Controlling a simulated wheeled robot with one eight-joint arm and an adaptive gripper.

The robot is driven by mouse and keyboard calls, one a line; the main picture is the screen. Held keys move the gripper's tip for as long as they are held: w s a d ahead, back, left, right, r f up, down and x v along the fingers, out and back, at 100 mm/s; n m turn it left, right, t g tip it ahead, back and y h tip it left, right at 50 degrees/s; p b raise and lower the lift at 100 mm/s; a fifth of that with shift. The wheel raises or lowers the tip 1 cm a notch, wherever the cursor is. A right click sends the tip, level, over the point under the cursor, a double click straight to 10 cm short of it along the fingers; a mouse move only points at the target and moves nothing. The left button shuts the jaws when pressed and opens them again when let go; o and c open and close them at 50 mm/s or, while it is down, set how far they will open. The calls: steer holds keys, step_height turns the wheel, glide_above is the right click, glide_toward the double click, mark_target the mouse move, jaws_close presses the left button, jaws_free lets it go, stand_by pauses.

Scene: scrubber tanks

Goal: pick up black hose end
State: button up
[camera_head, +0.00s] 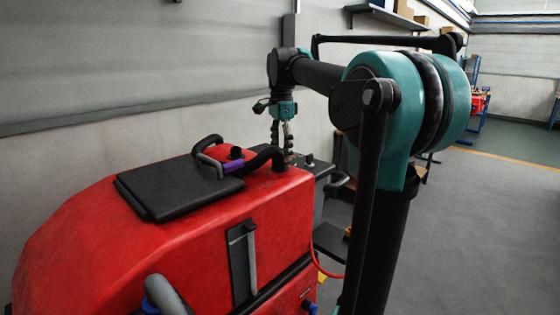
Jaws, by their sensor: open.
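A red scrubber machine (150,235) fills the lower left, with a black lid (175,188) on top. A black hose (264,158) curves over the machine's top right edge, and its end lies by my fingertips. My gripper (282,149) points down over that edge with its fingers apart. I cannot tell whether a finger touches the hose or whether the hose is between them. A second dark curved hose or handle (206,142) rises behind the lid, beside a grey piece with a purple band (233,166).
A grey wall (120,60) stands close behind the machine. A grey hose (165,295) hangs at the machine's front, and a red cable (328,272) hangs at its right. Open grey floor (490,220) lies to the right.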

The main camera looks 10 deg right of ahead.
mark_target(281, 154)
steer(key=shift+f, duration=1.35)
steer(key=shift+c, duration=0.5)
steer(key=c, duration=1.3)
steer(key=shift+r, duration=0.15)
step_height(281, 154, up, 23)
steer(key=shift+f, duration=0.1)
steer(key=shift+r, duration=1.25)
